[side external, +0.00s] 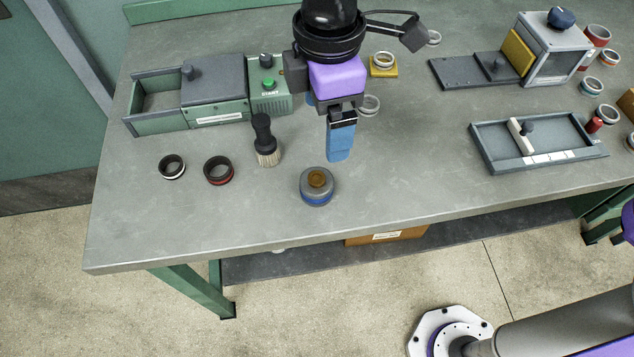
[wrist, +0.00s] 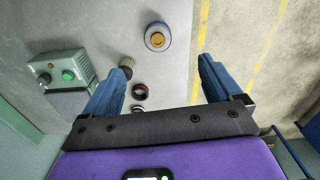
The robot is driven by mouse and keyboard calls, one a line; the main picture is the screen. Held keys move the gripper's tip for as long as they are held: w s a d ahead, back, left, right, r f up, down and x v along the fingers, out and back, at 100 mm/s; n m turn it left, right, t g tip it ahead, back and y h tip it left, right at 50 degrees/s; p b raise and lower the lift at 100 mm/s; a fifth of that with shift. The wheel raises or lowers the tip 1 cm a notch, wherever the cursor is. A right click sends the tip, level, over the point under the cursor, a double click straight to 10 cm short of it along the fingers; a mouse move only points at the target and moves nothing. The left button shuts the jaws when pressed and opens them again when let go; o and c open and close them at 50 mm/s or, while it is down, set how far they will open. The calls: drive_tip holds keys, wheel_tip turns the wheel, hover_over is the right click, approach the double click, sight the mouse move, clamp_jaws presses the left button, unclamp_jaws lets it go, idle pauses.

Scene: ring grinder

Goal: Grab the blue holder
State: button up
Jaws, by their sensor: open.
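A round grey holder with a blue band around its base and a brown-orange centre (side external: 317,187) stands upright near the front edge of the bench. It also shows in the wrist view (wrist: 157,37) at top centre, ahead of the fingers. My gripper (side external: 332,140) points down with blue fingers, above and behind the holder in the side view. In the wrist view my gripper (wrist: 160,65) is spread wide with nothing between its fingertips. It does not touch the holder. In the side view one finger is mostly hidden behind the gripper body.
A brush (side external: 265,145) and two dark rings, one white-banded (side external: 172,167) and one red-banded (side external: 219,171), stand left of the holder. A green-buttoned machine (side external: 268,90) is behind them. A grey tray (side external: 490,162) is at right. Bench right of the holder is clear.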

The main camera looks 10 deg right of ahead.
sight(316, 177)
drive_tip(key=f, duration=0.4)
drive_tip(key=a+f, duration=0.1)
drive_tip(key=f, duration=0.7)
drive_tip(key=shift+a+f, duration=0.15)
drive_tip(key=shift+f, duration=0.15)
drive_tip(key=shift+w+f, duration=0.15)
drive_tip(key=shift+f, duration=1.15)
drive_tip(key=shift+w+f, duration=0.1)
drive_tip(key=shift+f, duration=1.2)
drive_tip(key=c, duration=1.6)
drive_tip(key=shift+r, duration=0.1)
clamp_jaws()
